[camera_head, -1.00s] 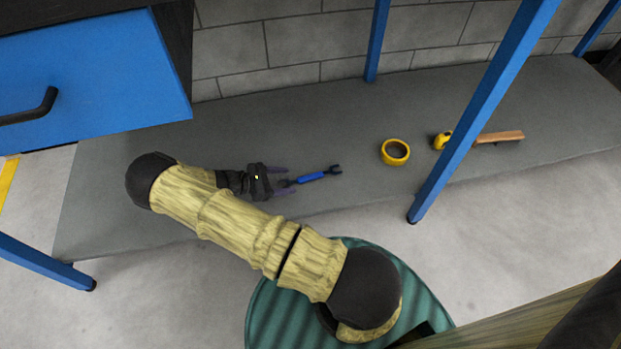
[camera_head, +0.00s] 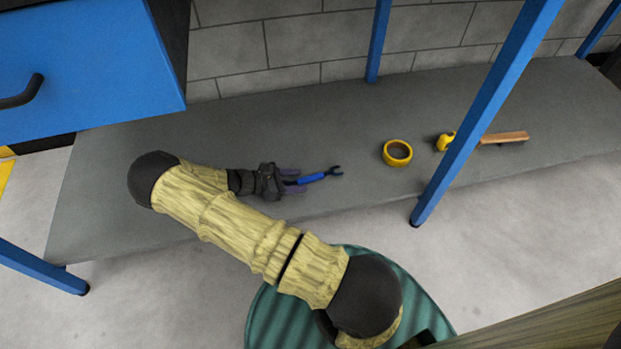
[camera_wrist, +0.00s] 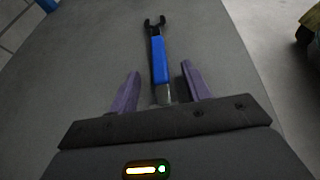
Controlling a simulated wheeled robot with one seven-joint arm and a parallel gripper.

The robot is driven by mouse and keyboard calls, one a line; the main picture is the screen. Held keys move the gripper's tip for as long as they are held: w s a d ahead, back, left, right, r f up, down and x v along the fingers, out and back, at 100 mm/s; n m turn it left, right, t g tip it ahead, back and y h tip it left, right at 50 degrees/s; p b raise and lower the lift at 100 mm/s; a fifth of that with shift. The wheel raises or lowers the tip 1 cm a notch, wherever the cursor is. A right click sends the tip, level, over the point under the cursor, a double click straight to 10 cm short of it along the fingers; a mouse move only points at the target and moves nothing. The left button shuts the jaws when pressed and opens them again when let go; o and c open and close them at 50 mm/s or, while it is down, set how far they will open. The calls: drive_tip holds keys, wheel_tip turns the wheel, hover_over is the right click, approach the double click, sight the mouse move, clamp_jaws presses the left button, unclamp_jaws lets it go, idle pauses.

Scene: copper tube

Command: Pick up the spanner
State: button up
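The spanner (camera_head: 319,177) has a blue handle and dark open-ended jaws, and it lies on the grey shelf (camera_head: 230,130). In the wrist view the spanner (camera_wrist: 159,60) points away from me, with its far jaw at the top. My gripper (camera_head: 295,181) is low over the shelf at the spanner's left end. In the wrist view my gripper (camera_wrist: 160,88) is open, with one purple finger on each side of the spanner's near end. A gap shows between each finger and the handle. The spanner's near jaw is hidden behind the gripper body.
A yellow tape roll (camera_head: 397,153) lies to the right of the spanner. A hammer with a wooden handle (camera_head: 505,137) and a yellow item (camera_head: 445,141) lie further right, behind a blue post (camera_head: 480,120). A blue drawer (camera_head: 90,70) overhangs the shelf's left part.

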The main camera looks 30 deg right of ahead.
drive_tip(key=c, duration=0.8)
drive_tip(key=shift+o, duration=0.2)
drive_tip(key=shift+r, duration=0.1)
drive_tip(key=shift+r+p, duration=0.6)
drive_tip(key=shift+p, duration=0.05)
wheel_tip(320, 180, up, 3)
drive_tip(key=p, duration=0.2)
drive_tip(key=shift+f+p, duration=0.1)
drive_tip(key=shift+p, duration=0.2)
drive_tip(key=w+a+p, duration=0.1)
drive_tip(key=a, duration=0.5)
drive_tip(key=w+a+p, duration=0.1)
drive_tip(key=a+p, duration=0.1)
drive_tip(key=a, duration=0.4)
drive_tip(key=w+a+p, duration=0.1)
drive_tip(key=a+p, duration=0.1)
drive_tip(key=a, duration=0.3)
drive_tip(key=shift+a+f, duration=0.35)
drive_tip(key=shift+a, duration=0.05)
